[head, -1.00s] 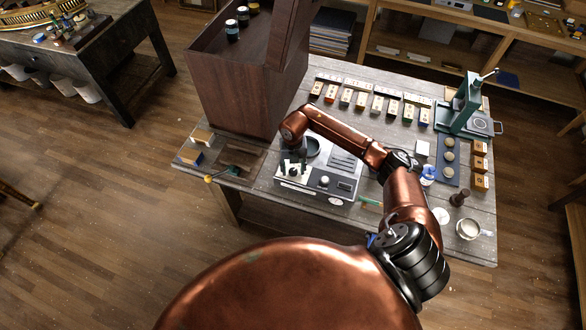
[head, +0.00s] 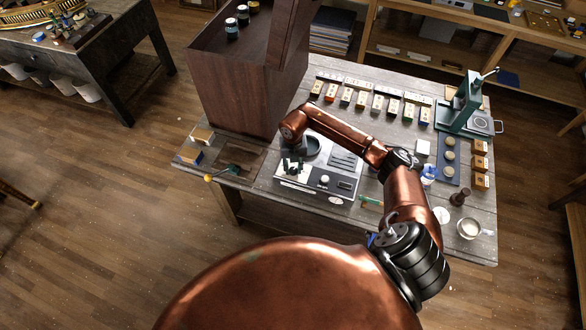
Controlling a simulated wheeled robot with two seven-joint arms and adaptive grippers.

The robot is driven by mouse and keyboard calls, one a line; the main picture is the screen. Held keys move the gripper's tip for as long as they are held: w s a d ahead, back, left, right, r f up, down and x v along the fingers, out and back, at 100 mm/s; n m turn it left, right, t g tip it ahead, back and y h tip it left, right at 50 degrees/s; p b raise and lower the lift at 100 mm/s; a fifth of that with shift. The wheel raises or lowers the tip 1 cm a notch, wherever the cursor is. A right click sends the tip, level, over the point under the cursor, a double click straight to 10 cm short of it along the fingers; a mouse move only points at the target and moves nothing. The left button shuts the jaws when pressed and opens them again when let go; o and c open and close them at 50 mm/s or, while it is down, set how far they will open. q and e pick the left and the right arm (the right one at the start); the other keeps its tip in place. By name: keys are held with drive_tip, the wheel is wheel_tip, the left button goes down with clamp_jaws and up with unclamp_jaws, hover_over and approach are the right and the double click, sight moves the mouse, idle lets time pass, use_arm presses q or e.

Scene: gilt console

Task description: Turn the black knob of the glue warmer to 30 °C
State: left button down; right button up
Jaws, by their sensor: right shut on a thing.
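The glue warmer (head: 318,192) is a pale box on the bench, with a dark round pot (head: 312,146), a slotted plate and a small dark display on its top. A pale round knob (head: 324,180) shows near its front edge. My right gripper (head: 292,168) points down over the warmer's front left part, under the copper wrist. It is shut on the black knob, which is mostly hidden by the fingers. The knob's pointer and the scale marks are too small to read. My left gripper is out of view.
A tall dark wood cabinet (head: 235,85) stands behind and left of the warmer. A green-handled tool lies at the front. Numbered blocks (head: 362,100) line the back, and a green press (head: 466,105) stands at the right. A cup (head: 468,229) is near the front right corner.

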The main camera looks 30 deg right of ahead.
drive_tip(key=shift+f+n+b, duration=0.15)
drive_tip(key=shift+n+b, duration=0.35)
drive_tip(key=shift+b, duration=0.05)
drive_tip(key=n+b, duration=1.1)
drive_tip(key=b, duration=0.1)
drive_tip(key=shift+f, duration=0.1)
drive_tip(key=n+b, duration=0.3)
drive_tip(key=shift+n, duration=0.3)
drive_tip(key=shift+r+n+b, duration=0.2)
drive_tip(key=shift+n+b, duration=0.55)
drive_tip(key=shift+n, duration=0.25)
drive_tip(key=o, duration=1.2)
drive_tip(key=shift+c, duration=0.2)
